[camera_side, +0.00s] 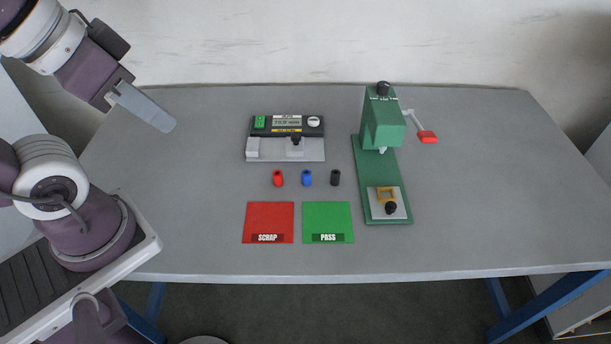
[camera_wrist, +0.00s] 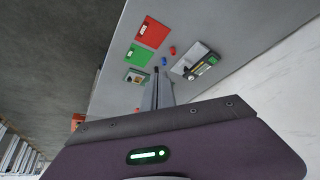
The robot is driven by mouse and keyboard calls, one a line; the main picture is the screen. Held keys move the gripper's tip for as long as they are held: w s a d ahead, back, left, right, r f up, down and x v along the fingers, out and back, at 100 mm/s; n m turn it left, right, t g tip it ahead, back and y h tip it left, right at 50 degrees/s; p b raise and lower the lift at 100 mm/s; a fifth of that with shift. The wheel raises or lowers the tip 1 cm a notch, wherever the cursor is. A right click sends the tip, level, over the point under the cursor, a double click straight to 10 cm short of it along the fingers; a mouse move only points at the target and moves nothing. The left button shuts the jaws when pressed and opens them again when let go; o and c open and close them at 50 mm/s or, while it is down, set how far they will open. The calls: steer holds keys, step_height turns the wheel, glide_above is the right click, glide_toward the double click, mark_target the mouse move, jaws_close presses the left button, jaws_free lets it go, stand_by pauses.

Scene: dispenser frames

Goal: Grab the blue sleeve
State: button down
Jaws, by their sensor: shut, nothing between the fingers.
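The blue sleeve (camera_side: 307,178) stands on the table in the side view, between a red sleeve (camera_side: 278,178) on its left and a black sleeve (camera_side: 335,178) on its right. The blue sleeve also shows small in the wrist view (camera_wrist: 164,61), near the red sleeve. My gripper (camera_side: 167,124) is high at the upper left in the side view, well away from the sleeves. Its fingers are shut and empty. In the wrist view the closed fingertips (camera_wrist: 156,70) point toward the table and seem to cover part of the scene near the sleeves.
A gauge with a display (camera_side: 286,138) stands behind the sleeves. A green press (camera_side: 383,160) with a red-handled lever stands to their right. A red SCRAP mat (camera_side: 268,221) and a green PASS mat (camera_side: 328,221) lie in front. The table's left and right parts are clear.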

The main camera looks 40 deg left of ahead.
steer(key=c, duration=2.2)
jaws_free()
steer(key=c, duration=1.2)
jaws_free()
steer(key=shift+o, duration=0.2)
